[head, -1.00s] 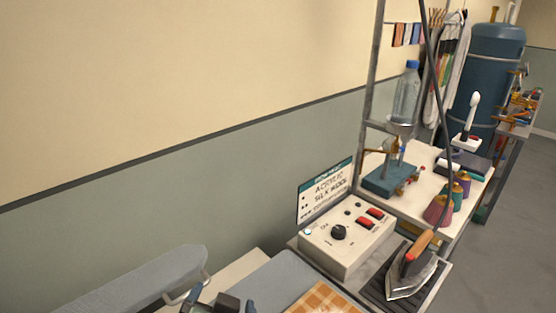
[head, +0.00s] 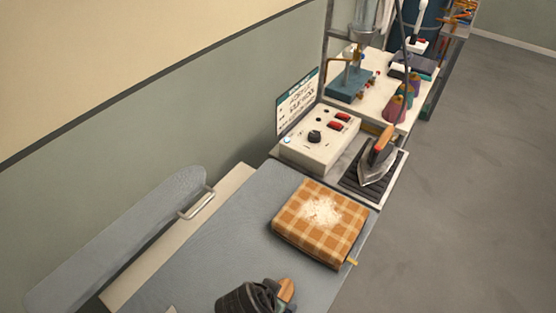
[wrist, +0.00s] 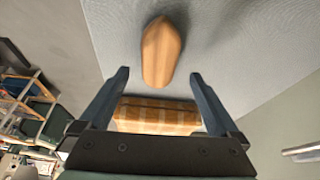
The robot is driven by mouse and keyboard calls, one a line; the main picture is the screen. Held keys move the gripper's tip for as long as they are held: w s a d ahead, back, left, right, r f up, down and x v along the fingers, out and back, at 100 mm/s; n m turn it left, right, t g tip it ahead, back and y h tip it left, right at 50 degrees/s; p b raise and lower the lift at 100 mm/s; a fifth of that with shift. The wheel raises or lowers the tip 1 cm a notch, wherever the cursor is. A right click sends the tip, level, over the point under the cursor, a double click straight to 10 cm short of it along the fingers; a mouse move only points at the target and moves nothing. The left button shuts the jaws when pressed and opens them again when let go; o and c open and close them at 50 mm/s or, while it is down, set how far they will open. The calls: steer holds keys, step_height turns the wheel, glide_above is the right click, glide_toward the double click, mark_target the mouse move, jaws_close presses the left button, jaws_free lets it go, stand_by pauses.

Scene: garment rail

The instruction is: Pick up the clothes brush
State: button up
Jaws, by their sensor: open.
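The clothes brush shows in the wrist view as a tan wooden, rounded oblong back (wrist: 162,50) on the grey padded board. It lies ahead of the open jaws, roughly centred between the fingertips. In the head view the brush (head: 287,289) is at the bottom, partly hidden by my dark gripper (head: 250,297). In the wrist view my gripper (wrist: 159,74) is open with nothing held. The brush's bristles are not visible.
A folded orange plaid cloth (head: 317,240) with white fluff lies on the grey board (head: 205,252). Beyond it are a control box (head: 318,140) and an iron (head: 379,160) on a dark ribbed rest. A narrow padded arm (head: 120,235) is at left.

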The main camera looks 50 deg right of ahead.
steer(key=shift+a+p+x, duration=0.15)
steer(key=shift+p+x, duration=0.1)
steer(key=shift+x, duration=0.9)
steer(key=shift+a+p+x, duration=0.1)
steer(key=shift+p+x, duration=0.15)
steer(key=shift+x, duration=0.9)
steer(key=shift+s+f, duration=0.15)
steer(key=c, duration=1.5)
step_height(320, 180, up, 10)
steer(key=shift+r+b, duration=0.1)
steer(key=shift+b, duration=0.5)
